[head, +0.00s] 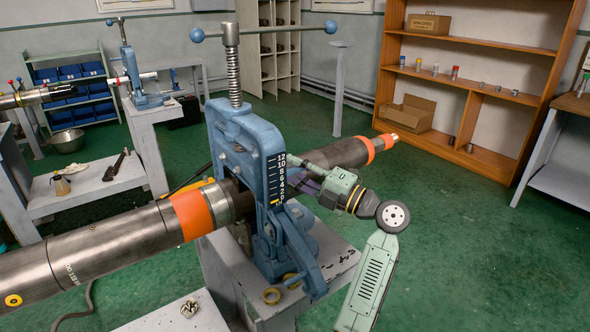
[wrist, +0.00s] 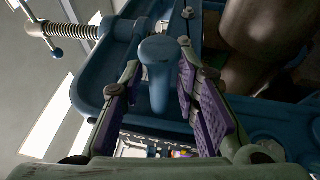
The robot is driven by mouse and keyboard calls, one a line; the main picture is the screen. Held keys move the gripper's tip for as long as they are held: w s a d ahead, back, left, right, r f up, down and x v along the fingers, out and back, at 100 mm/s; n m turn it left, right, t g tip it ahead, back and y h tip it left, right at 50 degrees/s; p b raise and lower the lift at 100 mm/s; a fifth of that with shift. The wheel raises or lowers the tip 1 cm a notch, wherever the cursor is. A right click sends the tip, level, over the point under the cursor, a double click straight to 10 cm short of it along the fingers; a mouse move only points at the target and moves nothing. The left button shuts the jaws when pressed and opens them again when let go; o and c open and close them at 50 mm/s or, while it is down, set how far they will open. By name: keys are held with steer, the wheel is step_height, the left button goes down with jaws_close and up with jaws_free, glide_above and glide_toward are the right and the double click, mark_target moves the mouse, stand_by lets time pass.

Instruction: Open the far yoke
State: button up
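A blue pipe vise with a tall yoke (head: 236,135) stands in the middle of the head view, upright around a dark pipe with orange bands. Its threaded screw (head: 234,78) rises through the top to a long T-handle. A second, smaller blue vise (head: 132,78) stands farther back at the left. My gripper (head: 308,180) is at the right side of the nearer vise, its fingertips partly hidden. In the wrist view, a blue round-headed pin or knob (wrist: 158,75) lies between my gripper's purple-padded fingers (wrist: 160,90). The fingers are spread, with gaps visible beside the knob's stem.
The large pipe (head: 110,245) runs from the lower left through the near vise and out to the right. A hinged blue arm (head: 300,250) hangs at the vise's front. A wooden shelf (head: 480,55) stands at the back right. Green floor is clear at the right.

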jaws_close()
stand_by(0.6)
